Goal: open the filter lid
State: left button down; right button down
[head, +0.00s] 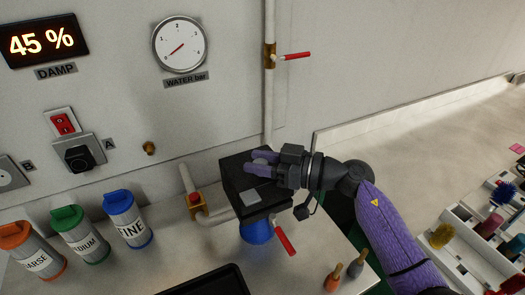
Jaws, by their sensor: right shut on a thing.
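The filter is a black box (240,213) with a blue bowl (257,231) under it, joined to a pipe at the wall. Its dark lid (234,168) is on top, and I see no clear gap under it. My right gripper (257,164) reaches in from the right, low over the lid. Its purple fingers are shut on a small grey knob on the lid, which they partly hide. A grey square plate (250,198) shows on the box nearer to me. My left gripper is not in view.
A red-handled valve (285,240) sticks out beside the bowl. Three labelled canisters (127,220) stand at the left. A dark tray (205,283) lies at the front edge. Two small bottles (333,278) stand at the right. A brass valve (195,200) sits on the pipe.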

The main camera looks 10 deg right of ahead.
aim_at(248, 157)
jog(key=shift+m+g+h, duration=0.7)
jog(key=shift+m+h, duration=0.2)
jog(key=w+r+p, duration=0.1)
jog(key=p, duration=0.2)
jog(key=w+r+p, duration=0.1)
jog(key=p, duration=0.3)
jog(key=shift+w+a+r+p, duration=0.3)
jog(key=shift+w+a+r, duration=0.1)
jog(key=shift+w+a+m+g+h+p, duration=0.2)
jog(key=shift+w+m+g+h+p, duration=0.15)
jog(key=shift+w+p, duration=0.25)
jog(key=shift+w+a+m+g+h, duration=0.15)
jog(key=shift+w+m+g, duration=0.1)
jog(key=shift+w, duration=0.2)
jog(key=shift+w+a+m+g+h, duration=0.1)
jog(key=shift+w+a+m+g, duration=0.1)
jog(key=shift+w, duration=0.2)
